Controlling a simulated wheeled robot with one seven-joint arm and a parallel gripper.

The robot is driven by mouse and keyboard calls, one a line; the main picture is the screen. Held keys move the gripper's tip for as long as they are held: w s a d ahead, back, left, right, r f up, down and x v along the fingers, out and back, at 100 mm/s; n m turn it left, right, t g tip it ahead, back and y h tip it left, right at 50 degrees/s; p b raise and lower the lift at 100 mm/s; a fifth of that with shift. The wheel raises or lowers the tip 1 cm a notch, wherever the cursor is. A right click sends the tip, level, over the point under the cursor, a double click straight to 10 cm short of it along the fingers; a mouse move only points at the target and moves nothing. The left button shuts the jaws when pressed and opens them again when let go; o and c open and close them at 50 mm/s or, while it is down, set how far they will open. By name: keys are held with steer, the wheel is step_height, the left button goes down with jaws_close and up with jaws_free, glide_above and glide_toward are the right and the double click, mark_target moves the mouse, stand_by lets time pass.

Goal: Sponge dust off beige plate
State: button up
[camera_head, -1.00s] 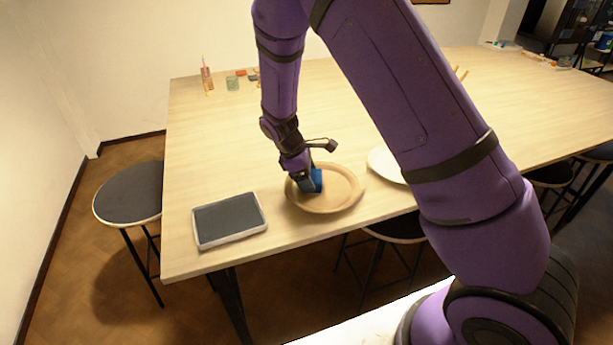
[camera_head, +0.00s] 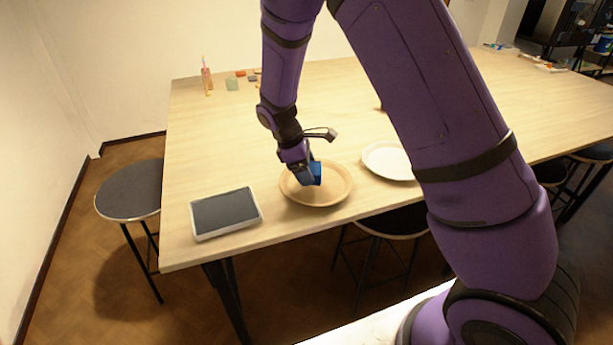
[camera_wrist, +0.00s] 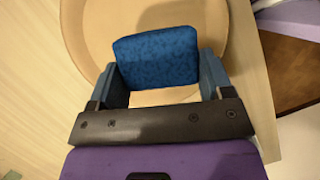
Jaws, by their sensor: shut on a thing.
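The beige plate (camera_head: 330,192) lies on the table near its front edge. It also shows in the wrist view (camera_wrist: 215,22), behind the sponge. My gripper (camera_head: 308,176) is shut on a blue sponge (camera_head: 317,173) over the plate. In the wrist view my gripper (camera_wrist: 163,82) has a finger on each side of the sponge (camera_wrist: 155,57). I cannot tell whether the sponge touches the plate. No dust can be made out on the visible part of the plate.
A grey tray (camera_head: 225,212) with a pale rim lies left of the plate. A white plate (camera_head: 388,161) lies to its right, partly behind my arm. Small coloured items stand at the table's back left. Stools (camera_head: 130,190) stand beside the table (camera_head: 240,130).

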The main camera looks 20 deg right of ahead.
mark_target(312, 167)
steer(key=shift+r, duration=1.95)
